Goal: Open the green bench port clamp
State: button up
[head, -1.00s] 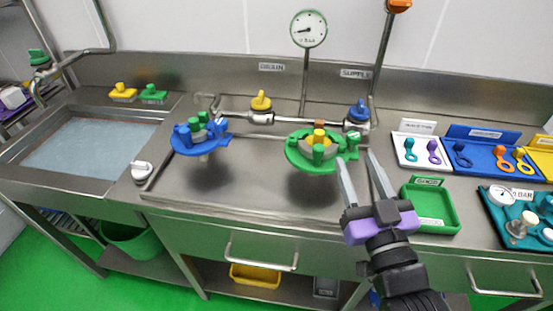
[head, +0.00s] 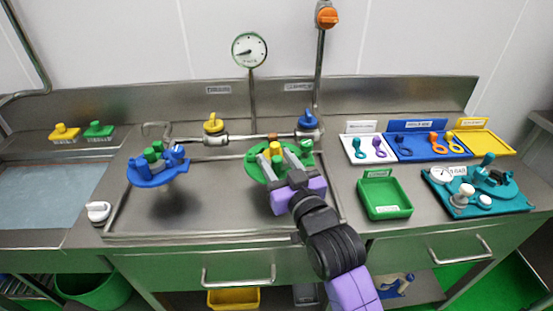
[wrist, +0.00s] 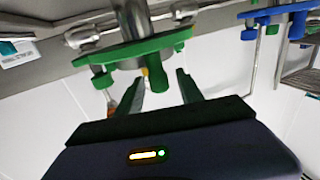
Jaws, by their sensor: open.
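The green bench port (head: 254,171) is a round green plate on the bench, with a yellow knob (head: 275,148) near its middle and a green clamp-like piece (head: 306,146) at its right edge. My gripper (head: 277,156) is open over the front right of this plate, its two fingers apart and partly covering it. In the wrist view the green plate (wrist: 135,50) appears upside down, close to the fingertips (wrist: 163,85), with small green parts on its rim. I see nothing held. Whether a finger touches the port cannot be told.
The blue port (head: 155,175) stands to the left. Pipes with a yellow valve (head: 213,124) and a blue valve (head: 308,121) run behind. A green tray (head: 385,203) and a teal board (head: 480,195) lie to the right. The bench between the ports is clear.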

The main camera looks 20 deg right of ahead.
jog(key=shift+w, duration=0.1)
grip_shut()
dwell(1.4)
